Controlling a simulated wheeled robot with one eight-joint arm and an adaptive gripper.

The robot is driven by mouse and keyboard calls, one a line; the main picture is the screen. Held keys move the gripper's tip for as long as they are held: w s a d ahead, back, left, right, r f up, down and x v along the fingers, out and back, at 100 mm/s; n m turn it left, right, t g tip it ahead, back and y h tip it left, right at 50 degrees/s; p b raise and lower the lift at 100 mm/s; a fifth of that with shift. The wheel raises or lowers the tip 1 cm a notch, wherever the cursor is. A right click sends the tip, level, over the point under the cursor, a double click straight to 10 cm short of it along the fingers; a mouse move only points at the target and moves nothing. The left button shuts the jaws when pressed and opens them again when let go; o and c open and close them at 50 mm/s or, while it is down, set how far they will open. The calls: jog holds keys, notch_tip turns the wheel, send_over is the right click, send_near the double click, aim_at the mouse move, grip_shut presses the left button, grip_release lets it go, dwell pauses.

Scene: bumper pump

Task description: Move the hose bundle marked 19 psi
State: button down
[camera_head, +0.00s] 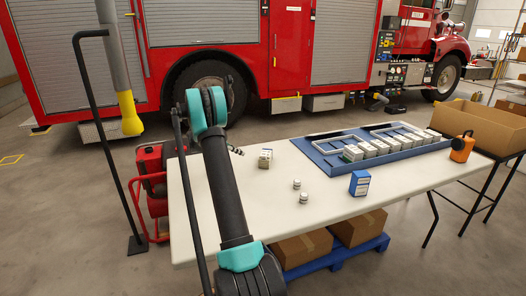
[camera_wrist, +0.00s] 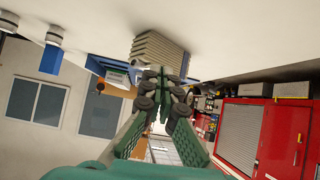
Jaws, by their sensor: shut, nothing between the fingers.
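A beige ribbed block (camera_head: 265,158), which looks like a folded hose bundle, stands alone on the white table (camera_head: 225,220). It also shows close up in the upside-down wrist view (camera_wrist: 160,50). More pale blocks (camera_head: 378,148) stand in a row in the blue tray (camera_head: 335,167). No psi marking is readable, so I cannot tell which one is 19 psi. My gripper (camera_wrist: 161,78) is shut and empty, its fingertips in front of the lone ribbed block in the wrist view. Contact cannot be judged. In the head view my arm hides most of the gripper.
Two small white cylinders (camera_head: 297,184) (camera_head: 303,197) and a blue box (camera_head: 359,183) stand on the table. An orange object (camera_head: 462,147) is at the right end. An open carton (camera_head: 485,122) stands beyond it. A red fire truck is behind. The table's left front is clear.

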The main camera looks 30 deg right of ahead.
aim_at(268, 153)
jog(key=shift+w+d+f+m, duration=0.15)
jog(key=shift+d+m, duration=0.05)
jog(key=shift+d, duration=0.15)
jog(key=shift+w+d+f+m, duration=0.1)
jog(key=shift+d+f+m, duration=0.1)
jog(key=shift+d, duration=0.1)
jog(key=s+d, duration=0.1)
jog(key=d, duration=0.6)
jog(key=s+d+f, duration=0.1)
jog(key=d, duration=0.3)
jog(key=shift+s+d, duration=0.2)
jog(key=shift+s, duration=0.1)
jog(key=shift+f, duration=0.25)
jog(key=shift+s, duration=0.1)
jog(key=shift+a, duration=0.1)
jog(key=w+a, duration=0.1)
jog(key=a, duration=0.3)
jog(key=w+a, duration=0.1)
jog(key=a, duration=0.4)
jog(key=w+a, duration=0.1)
jog(key=a, duration=0.4)
jog(key=shift+w+f, duration=0.1)
jog(key=shift+w, duration=0.05)
